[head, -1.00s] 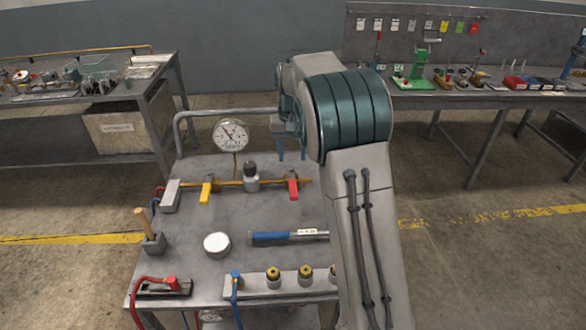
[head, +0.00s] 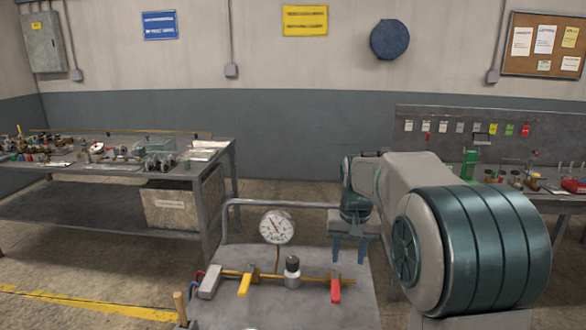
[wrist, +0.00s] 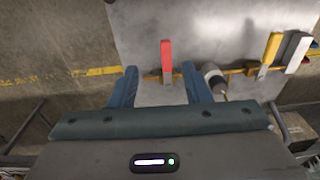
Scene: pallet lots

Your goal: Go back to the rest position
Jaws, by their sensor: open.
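My gripper (head: 349,250) is open and empty in the head view, above the far right part of the grey cart (head: 250,312). In the wrist view its two fingers (wrist: 157,88) are spread apart. A red-handled valve (wrist: 166,58) shows between and beyond them, apart from the fingers as far as I can tell. In the head view the red handle (head: 336,291) hangs from the right end of the brass pipe, with a yellow handle (head: 245,284) at left.
A round pressure gauge (head: 277,227) stands at the cart's back, by a rail. A cluttered workbench (head: 110,170) is at left, with a box (head: 180,205) below. Another bench with a tagged panel (head: 455,145) is at right, partly behind my arm.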

